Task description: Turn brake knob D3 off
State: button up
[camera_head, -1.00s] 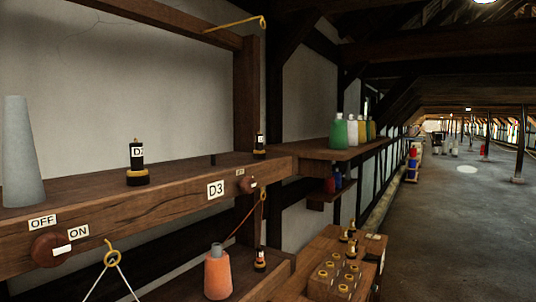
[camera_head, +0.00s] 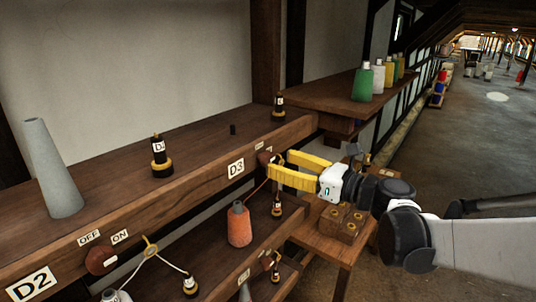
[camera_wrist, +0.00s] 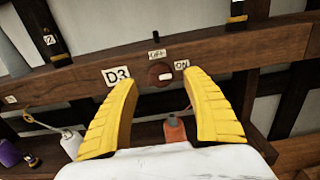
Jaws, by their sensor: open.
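Brake knob D3 is a round dark red-brown knob (camera_wrist: 159,74) on the front of the wooden rail. In the wrist view a white mark on it lies on its right part, below the ON label (camera_wrist: 181,65); the OFF label (camera_wrist: 157,54) is just above the knob. The D3 plate (camera_wrist: 117,76) is to its left. In the head view the knob (camera_head: 264,158) shows at the fingertips, partly hidden. My gripper (camera_head: 278,167) is open, its yellow fingers pointing at the rail. In the wrist view the knob appears between the fingertips (camera_wrist: 160,79); contact is not clear.
An orange cone of yarn (camera_head: 239,226) stands on the lower shelf below the rail. Another knob (camera_head: 101,260) with OFF and ON labels is at the left, near the D2 plate (camera_head: 31,284). A grey cone (camera_head: 52,170) stands on the upper shelf. Open floor lies at the right.

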aim_at(270, 159)
jog(key=x, duration=0.4)
jog(key=shift+w+a, duration=0.3)
jog(key=shift+c, duration=0.4)
jog(key=c, duration=1)
jog(key=shift+c, duration=0.3)
